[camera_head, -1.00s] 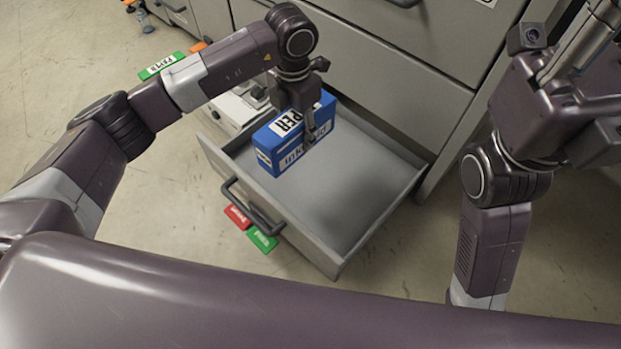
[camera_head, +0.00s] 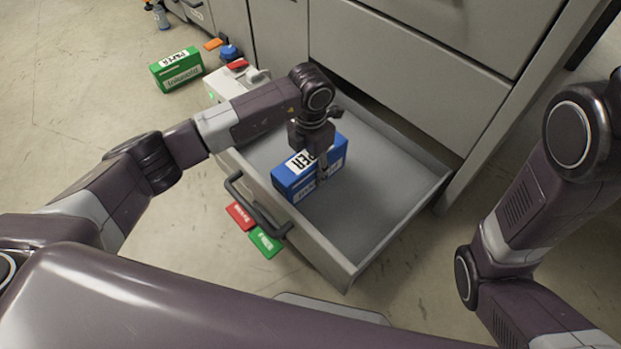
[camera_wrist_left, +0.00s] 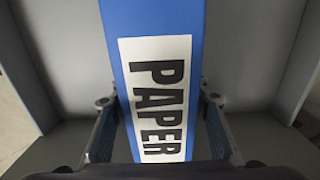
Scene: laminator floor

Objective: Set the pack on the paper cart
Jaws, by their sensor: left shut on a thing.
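A blue pack (camera_head: 310,170) labelled PAPER is in my left gripper (camera_head: 325,172), in or just above the open grey drawer (camera_head: 370,220). In the left wrist view the blue pack (camera_wrist_left: 155,95) lies between the two fingers of my left gripper (camera_wrist_left: 160,115), which is shut on it. Whether the pack's underside touches the drawer floor cannot be told. I cannot make out a paper cart. My right arm shows at the right edge, but its gripper is out of view.
A green pack (camera_head: 176,71) stands on the floor at the upper left, near a white device (camera_head: 228,82) and a blue object (camera_head: 229,53). Red (camera_head: 240,215) and green (camera_head: 265,242) tags lie by the drawer handle (camera_head: 255,208). The cabinet (camera_head: 415,65) rises behind the drawer.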

